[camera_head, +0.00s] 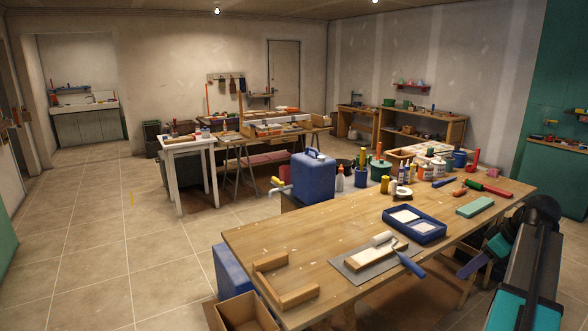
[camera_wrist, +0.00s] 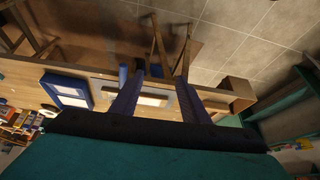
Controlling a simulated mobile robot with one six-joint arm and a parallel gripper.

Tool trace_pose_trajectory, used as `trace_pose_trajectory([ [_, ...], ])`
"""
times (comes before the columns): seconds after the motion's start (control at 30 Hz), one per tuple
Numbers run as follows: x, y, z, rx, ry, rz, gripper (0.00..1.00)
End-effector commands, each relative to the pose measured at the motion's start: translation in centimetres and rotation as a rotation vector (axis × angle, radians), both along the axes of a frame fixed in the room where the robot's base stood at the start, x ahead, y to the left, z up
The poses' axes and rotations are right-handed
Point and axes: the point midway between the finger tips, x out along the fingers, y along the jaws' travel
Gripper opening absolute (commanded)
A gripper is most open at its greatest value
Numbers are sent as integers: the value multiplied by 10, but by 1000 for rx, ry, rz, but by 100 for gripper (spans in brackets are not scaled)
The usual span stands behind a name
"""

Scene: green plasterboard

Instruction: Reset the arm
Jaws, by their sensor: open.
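My gripper (camera_wrist: 158,88) shows in the wrist view as two dark blue fingers spread apart, with nothing held between them. In the head view my arm comes in from the lower right, and my gripper (camera_head: 482,258) hangs beside the right edge of the wooden workbench (camera_head: 340,225), apart from the things on it. In the wrist view the workbench (camera_wrist: 25,75) runs across behind the fingers, and the fingers partly hide its edge.
The bench bears a blue tray (camera_head: 414,225), a grey mat (camera_head: 350,265) with a trowel (camera_head: 409,262), a green block (camera_head: 475,206), and several bottles and tubs at its far end. A blue jerrycan (camera_head: 313,178) stands behind. Tiled floor (camera_head: 100,240) lies open at left.

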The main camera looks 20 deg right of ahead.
Motion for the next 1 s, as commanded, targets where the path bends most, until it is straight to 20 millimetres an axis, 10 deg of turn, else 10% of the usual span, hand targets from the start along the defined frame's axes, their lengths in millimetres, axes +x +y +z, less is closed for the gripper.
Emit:
trace_pose_trajectory([
  [0.5,86,130,-124,142,120,228,42],
  [1.0,102,286,-266,237,319,413,42],
])
